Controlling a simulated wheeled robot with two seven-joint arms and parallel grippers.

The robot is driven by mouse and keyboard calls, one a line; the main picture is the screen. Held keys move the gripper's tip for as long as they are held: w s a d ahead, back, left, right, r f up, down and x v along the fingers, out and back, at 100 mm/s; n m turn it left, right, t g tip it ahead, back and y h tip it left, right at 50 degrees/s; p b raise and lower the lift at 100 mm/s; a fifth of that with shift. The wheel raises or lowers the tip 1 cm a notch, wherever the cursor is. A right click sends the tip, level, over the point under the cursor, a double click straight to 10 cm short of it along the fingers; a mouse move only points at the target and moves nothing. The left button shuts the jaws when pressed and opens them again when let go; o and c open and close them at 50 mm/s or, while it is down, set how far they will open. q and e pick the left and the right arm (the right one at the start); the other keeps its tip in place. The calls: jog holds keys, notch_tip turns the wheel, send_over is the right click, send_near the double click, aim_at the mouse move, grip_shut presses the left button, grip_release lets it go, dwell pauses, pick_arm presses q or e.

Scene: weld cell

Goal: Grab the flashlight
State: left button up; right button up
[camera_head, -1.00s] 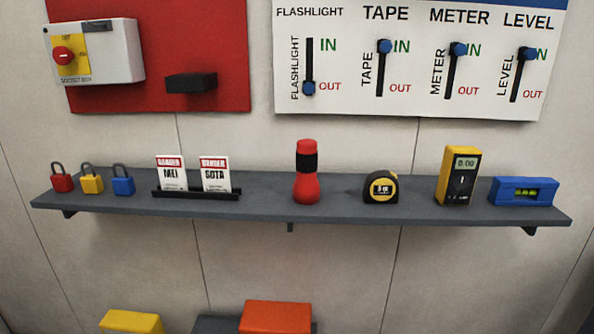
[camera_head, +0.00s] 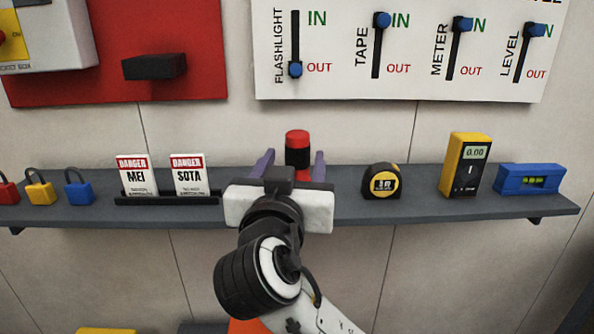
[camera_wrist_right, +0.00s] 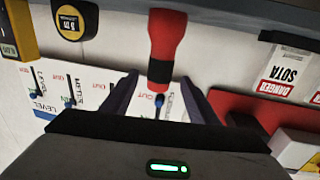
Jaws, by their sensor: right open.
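The red flashlight (camera_head: 298,146) with a black band stands upright on the grey shelf (camera_head: 423,205). My right gripper (camera_head: 291,168) is in front of it, with one finger showing on each side. The gripper's body hides the flashlight's lower part in the head view. In the right wrist view, the flashlight (camera_wrist_right: 165,48) appears upside down ahead of the open right gripper (camera_wrist_right: 160,95), in line with the gap between the fingers. I cannot tell whether the fingers touch it. My left gripper is not in view.
A tape measure (camera_head: 382,181), yellow multimeter (camera_head: 465,165) and blue level (camera_head: 528,178) stand to the right on the shelf. Danger tags (camera_head: 188,174) in a black holder and several padlocks (camera_head: 79,189) are to the left. A slider board (camera_head: 335,85) hangs above.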

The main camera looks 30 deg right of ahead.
aim_at(296, 152)
jog(key=x, duration=0.5)
jog(key=shift+w+d+r+p, duration=0.1)
jog(key=shift+w+r+p, duration=0.05)
jog(key=shift+p, duration=0.25)
jog(key=c, duration=1.3)
